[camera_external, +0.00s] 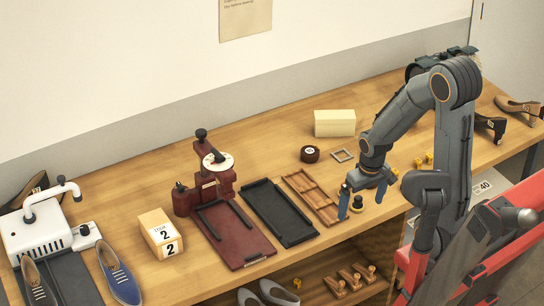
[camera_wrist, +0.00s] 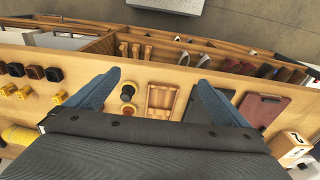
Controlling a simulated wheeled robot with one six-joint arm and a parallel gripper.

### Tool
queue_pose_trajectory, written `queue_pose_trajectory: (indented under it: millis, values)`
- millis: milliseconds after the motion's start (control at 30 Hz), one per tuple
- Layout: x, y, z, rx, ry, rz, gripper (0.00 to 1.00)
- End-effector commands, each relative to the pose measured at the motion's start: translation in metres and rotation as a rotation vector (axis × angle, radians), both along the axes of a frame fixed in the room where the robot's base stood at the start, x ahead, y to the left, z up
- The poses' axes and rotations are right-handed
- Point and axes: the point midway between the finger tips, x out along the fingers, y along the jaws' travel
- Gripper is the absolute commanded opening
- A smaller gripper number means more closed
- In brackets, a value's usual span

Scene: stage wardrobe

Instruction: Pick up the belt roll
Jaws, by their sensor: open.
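A dark brown round roll with a pale label on top (camera_external: 310,155), which looks like the belt roll, lies on the wooden bench behind the brown compartment tray. I cannot make it out in the wrist view; my gripper body covers the area where it would lie. My gripper (camera_external: 363,199) is open and empty, pointing down near the bench's front edge, to the right of and nearer the front than the roll.
A cream box (camera_external: 334,123) and a small square frame (camera_external: 343,156) are near the roll. A black tray (camera_external: 278,213), a dark red press (camera_external: 212,187) and a numbered box (camera_external: 160,232) stand to the left. Small yellow pieces (camera_external: 419,162) lie to the right. Shelves with shoes are below.

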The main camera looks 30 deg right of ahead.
Motion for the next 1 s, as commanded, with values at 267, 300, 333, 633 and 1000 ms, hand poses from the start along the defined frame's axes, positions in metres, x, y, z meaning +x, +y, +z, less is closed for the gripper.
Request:
queue_pose_trajectory:
  millis: [267, 300, 333, 633, 1000]
  values:
    - [0.0, 0.0, 0.0, 0.0, 0.0, 0.0, 1.0]
    - [0.0, 0.0, 0.0, 0.0, 0.0, 0.0, 1.0]
    - [0.0, 0.0, 0.0, 0.0, 0.0, 0.0, 1.0]
    - [0.0, 0.0, 0.0, 0.0, 0.0, 0.0, 0.71]
    - [0.01, -0.003, 0.0, -0.005, 0.002, 0.031, 0.71]
